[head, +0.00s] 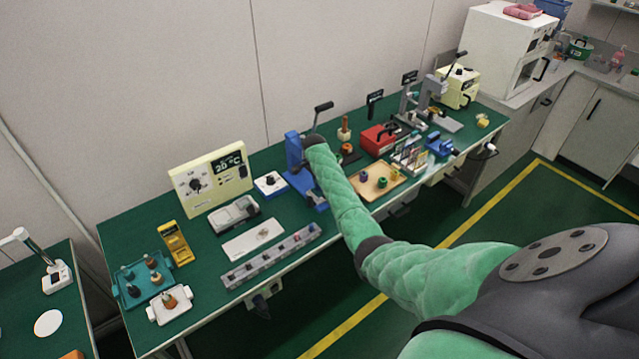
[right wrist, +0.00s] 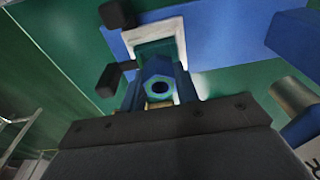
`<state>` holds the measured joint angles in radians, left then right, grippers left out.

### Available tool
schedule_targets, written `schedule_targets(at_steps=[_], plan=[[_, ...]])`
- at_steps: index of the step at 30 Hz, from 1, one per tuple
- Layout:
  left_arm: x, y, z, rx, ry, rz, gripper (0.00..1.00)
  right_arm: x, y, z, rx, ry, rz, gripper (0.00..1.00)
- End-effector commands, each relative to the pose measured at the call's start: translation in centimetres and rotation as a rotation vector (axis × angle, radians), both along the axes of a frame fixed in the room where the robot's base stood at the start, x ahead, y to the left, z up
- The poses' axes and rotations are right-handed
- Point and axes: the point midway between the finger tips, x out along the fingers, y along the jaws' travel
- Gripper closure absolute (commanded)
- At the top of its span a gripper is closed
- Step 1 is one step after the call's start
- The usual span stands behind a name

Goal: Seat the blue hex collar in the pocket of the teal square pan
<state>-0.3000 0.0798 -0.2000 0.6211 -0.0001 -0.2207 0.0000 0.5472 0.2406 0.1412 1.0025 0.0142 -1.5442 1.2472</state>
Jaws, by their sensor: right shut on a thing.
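My right gripper (head: 313,141) is at the blue bench fixture (head: 294,152) in the middle of the bench; my arm partly hides this spot. In the right wrist view the right gripper (right wrist: 158,84) is shut on a blue hex collar (right wrist: 150,72), whose dark round hole faces the camera. A pale square plate on blue metal is close behind the collar; I cannot tell if they touch. The teal square pan (head: 127,291) is at the far left of the bench with several small pieces on it. Its pocket is too small to make out. My left gripper is out of view.
A white tray (head: 154,313) with an orange-brown piece is beside the pan. A grey slotted rail (head: 233,279), a white plate (head: 231,249) and a yellow stand (head: 172,236) lie between pan and fixture. A tan tray (head: 371,192) with several small colored pieces is right of my forearm.

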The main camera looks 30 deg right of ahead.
Motion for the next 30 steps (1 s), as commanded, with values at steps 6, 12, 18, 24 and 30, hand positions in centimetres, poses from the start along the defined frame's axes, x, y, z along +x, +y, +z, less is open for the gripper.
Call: schedule_targets(at_steps=[6,12,18,24,30], plan=[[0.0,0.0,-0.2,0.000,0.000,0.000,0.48,0.0,0.0,-0.4,0.000,0.000,0.000,0.92],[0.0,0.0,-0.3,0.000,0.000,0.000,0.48,0.0,0.0,-0.7,0.000,-0.001,0.000,0.92],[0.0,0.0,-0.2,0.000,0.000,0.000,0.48,0.0,0.0,-0.5,0.000,0.000,0.000,0.92],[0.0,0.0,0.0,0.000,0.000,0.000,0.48,0.0,0.0,0.1,0.000,0.000,-0.001,0.92],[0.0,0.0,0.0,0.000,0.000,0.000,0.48,0.0,0.0,0.2,0.000,0.000,0.000,0.92]])
